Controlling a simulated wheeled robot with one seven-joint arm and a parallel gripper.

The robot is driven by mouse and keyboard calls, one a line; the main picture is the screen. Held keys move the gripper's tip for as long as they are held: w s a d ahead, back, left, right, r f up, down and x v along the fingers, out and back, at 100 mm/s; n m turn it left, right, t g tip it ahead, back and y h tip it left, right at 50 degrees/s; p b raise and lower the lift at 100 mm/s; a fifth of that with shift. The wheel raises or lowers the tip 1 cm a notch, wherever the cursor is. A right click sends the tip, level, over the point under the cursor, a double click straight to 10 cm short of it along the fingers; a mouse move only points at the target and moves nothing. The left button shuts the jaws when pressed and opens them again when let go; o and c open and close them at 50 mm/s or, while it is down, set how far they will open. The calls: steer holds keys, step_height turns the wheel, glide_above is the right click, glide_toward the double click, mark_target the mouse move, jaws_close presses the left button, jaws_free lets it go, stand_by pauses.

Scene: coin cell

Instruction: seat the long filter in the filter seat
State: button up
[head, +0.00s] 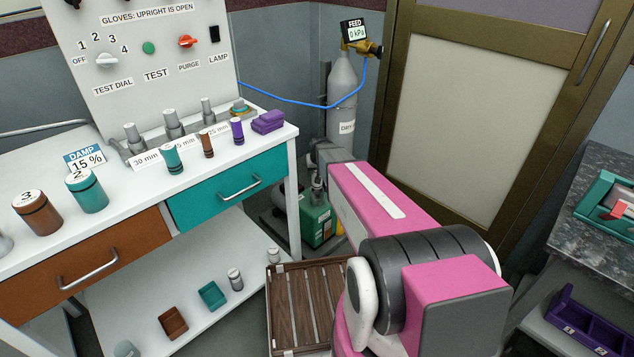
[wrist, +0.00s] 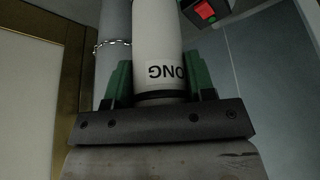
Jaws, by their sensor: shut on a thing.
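The long filter (wrist: 157,45) is a white cylinder with a dark band near its base and upside-down lettering, partly cut off, that reads as LONG. It fills the middle of the wrist view, and its far end runs out of the top. My gripper (wrist: 160,88) is shut on it, with a green finger on each side. In the head view my pink arm reaches away toward the floor corner beside the gas cylinder, and the arm hides most of the held filter. I cannot pick out the filter seat for certain in either view.
A green unit (head: 315,224) stands on the floor below my arm's far end. A grey gas cylinder (head: 341,85) stands behind, with a chain around it in the wrist view. The white bench (head: 120,205) is left, a slatted wooden crate (head: 272,318) in front, a dark counter (head: 590,235) right.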

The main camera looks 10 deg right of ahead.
steer(key=shift+f, duration=2.55)
steer(key=shift+f, duration=0.15)
steer(key=o, duration=0.9)
steer(key=v, duration=1.2)
steer(key=s+g, duration=0.1)
steer(key=s, duration=0.6)
steer(key=s+r+g, duration=0.1)
steer(key=s+g, duration=0.1)
steer(key=s, duration=0.6)
steer(key=s+r+g, duration=0.1)
steer(key=s, duration=0.7)
